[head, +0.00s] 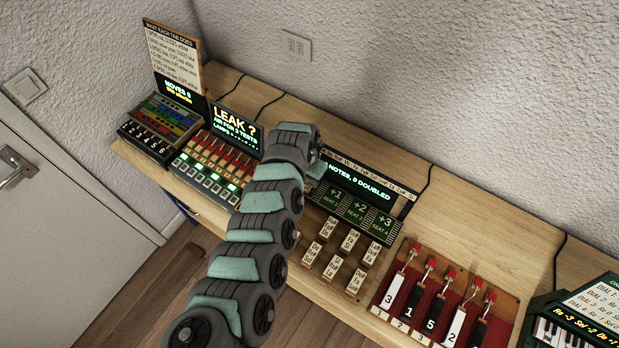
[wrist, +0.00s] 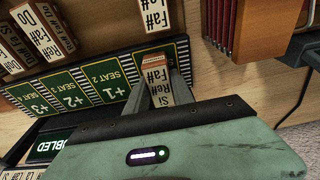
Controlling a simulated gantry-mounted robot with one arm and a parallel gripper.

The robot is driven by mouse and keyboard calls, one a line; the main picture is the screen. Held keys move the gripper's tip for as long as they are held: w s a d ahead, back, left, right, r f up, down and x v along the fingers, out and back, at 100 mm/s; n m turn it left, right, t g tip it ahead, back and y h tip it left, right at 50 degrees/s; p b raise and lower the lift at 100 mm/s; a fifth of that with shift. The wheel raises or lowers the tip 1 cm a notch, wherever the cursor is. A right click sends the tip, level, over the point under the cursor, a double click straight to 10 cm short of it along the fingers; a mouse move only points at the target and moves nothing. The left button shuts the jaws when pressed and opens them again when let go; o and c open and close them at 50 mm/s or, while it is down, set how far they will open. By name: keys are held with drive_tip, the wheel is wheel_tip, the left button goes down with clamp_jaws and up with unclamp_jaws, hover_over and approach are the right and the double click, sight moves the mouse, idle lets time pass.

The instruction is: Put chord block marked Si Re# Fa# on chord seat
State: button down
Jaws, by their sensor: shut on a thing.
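The chord block marked Si Re# Fa# (wrist: 156,79) is between the two fingers of my gripper (wrist: 162,78) in the wrist view, its lettering readable. My gripper is shut on it. The block is over the end of the dark green chord seat panel (wrist: 68,82), beside the space marked +1 Seat 2. I cannot tell whether it touches the panel. In the head view the panel (head: 352,208) shows +1, +2 and +3 spaces, while my arm hides its left end, the held block and the fingertips. The gripper body (head: 318,168) shows only in part there.
Several other chord blocks (head: 349,241) stand on the bench in front of the panel. A display (head: 358,187) stands behind it. A red board with numbered levers (head: 440,295) is to the right. The lit LEAK panel (head: 212,165) is to the left.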

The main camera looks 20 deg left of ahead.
drive_tip(key=c, duration=1.1)
unclamp_jaws()
drive_tip(key=shift+f, duration=0.1)
wheel_tip(320, 180, up, 12)
drive_tip(key=s, duration=0.1)
drive_tip(key=shift+s+a, duration=0.2)
drive_tip(key=shift+s, duration=0.2)
